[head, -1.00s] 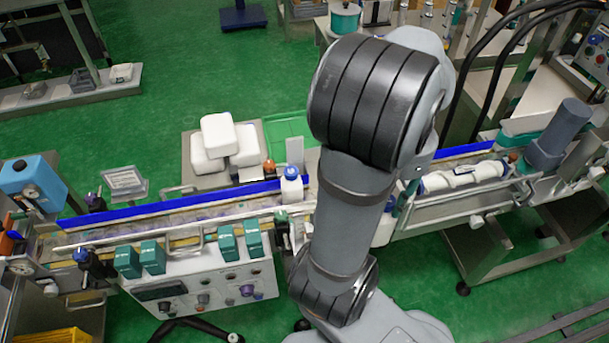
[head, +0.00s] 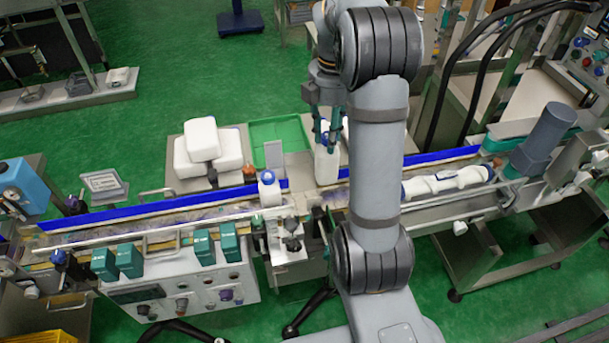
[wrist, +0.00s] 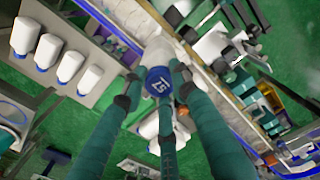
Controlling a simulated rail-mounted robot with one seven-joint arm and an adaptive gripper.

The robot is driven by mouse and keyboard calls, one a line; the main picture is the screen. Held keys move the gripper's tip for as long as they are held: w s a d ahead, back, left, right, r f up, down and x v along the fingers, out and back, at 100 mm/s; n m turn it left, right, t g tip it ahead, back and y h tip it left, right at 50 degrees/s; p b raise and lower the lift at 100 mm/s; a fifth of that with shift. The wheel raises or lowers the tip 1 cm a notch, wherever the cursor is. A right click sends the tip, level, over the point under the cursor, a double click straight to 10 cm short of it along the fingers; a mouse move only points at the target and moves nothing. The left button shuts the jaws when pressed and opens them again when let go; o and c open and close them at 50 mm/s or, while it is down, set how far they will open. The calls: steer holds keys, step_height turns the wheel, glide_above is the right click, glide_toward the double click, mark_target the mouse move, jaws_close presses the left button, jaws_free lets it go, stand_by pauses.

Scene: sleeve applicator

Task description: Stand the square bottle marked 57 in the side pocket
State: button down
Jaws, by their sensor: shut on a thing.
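My gripper (head: 326,130) is shut on a white bottle (head: 326,164) with a blue cap, held upright just behind the conveyor line. In the wrist view, the green fingers of my gripper (wrist: 160,92) surround the bottle's blue cap (wrist: 158,80), whose white marking appears to read 57, turned over. The white body (wrist: 157,50) extends beyond the cap. I cannot tell whether its base touches anything. A second white bottle with a blue cap (head: 269,190) stands on the conveyor to the left. I cannot clearly make out the side pocket.
The conveyor's blue rail (head: 140,208) runs along its back edge. A green tray (head: 280,135) and stacked white containers (head: 202,140) lie behind it. A grey cylinder (head: 556,122) stands at the right. The wrist view shows a row of white bottles (wrist: 70,67) on a shelf.

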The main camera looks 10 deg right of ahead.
steer(key=shift+w+a+n, duration=0.25)
steer(key=shift+w+n, duration=0.15)
steer(key=shift+w, duration=0.1)
steer(key=w+a+f+p, duration=0.4)
steer(key=w+f+p, duration=0.2)
steer(key=w+f, duration=0.4)
steer(key=shift+w+f, duration=0.3)
steer(key=shift+f, duration=0.2)
steer(key=shift+f, duration=0.15)
steer(key=c, duration=1.4)
jaws_free()
steer(key=shift+o, duration=0.2)
